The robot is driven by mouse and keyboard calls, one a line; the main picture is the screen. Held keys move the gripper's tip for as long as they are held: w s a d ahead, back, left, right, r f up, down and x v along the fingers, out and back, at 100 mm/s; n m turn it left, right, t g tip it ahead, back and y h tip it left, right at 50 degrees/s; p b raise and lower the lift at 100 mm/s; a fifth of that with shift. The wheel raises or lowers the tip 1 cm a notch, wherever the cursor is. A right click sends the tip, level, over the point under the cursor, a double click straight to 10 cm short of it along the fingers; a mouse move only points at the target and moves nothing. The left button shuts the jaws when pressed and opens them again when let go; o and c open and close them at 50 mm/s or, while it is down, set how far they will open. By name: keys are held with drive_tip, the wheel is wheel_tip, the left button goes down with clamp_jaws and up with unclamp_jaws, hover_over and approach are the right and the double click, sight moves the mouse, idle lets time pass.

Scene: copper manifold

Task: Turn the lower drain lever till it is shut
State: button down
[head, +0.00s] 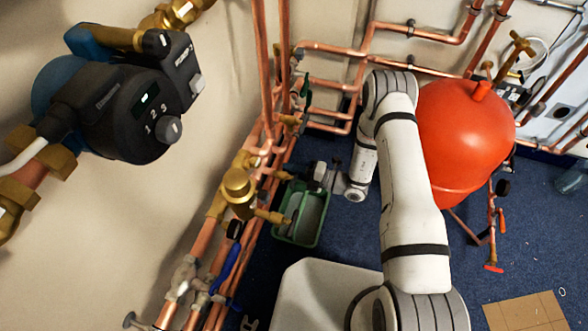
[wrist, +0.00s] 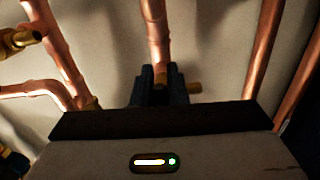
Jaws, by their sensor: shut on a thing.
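My gripper (head: 318,174) is low beside the copper pipes in the head view, above the green tray. In the wrist view, the dark fingers of my gripper (wrist: 160,88) are close together at the foot of a vertical copper pipe (wrist: 157,35). They are shut on the lower drain lever, which is mostly hidden between and behind them. The lever's angle cannot be told.
A green tray (head: 321,222) stands on the blue floor under my gripper. A red tank (head: 465,135) is to the right of my arm. Copper pipes and brass fittings (head: 238,190) crowd the left side. A black pump (head: 125,110) is at the upper left.

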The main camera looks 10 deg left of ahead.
drive_tip(key=shift+s+a+f, duration=0.1)
drive_tip(key=shift+s+f, duration=0.05)
drive_tip(key=c, duration=1.5)
unclamp_jaws()
drive_tip(key=shift+o, duration=0.2)
drive_tip(key=d+p, duration=0.1)
drive_tip(key=d, duration=0.7)
drive_tip(key=shift+s, duration=0.2)
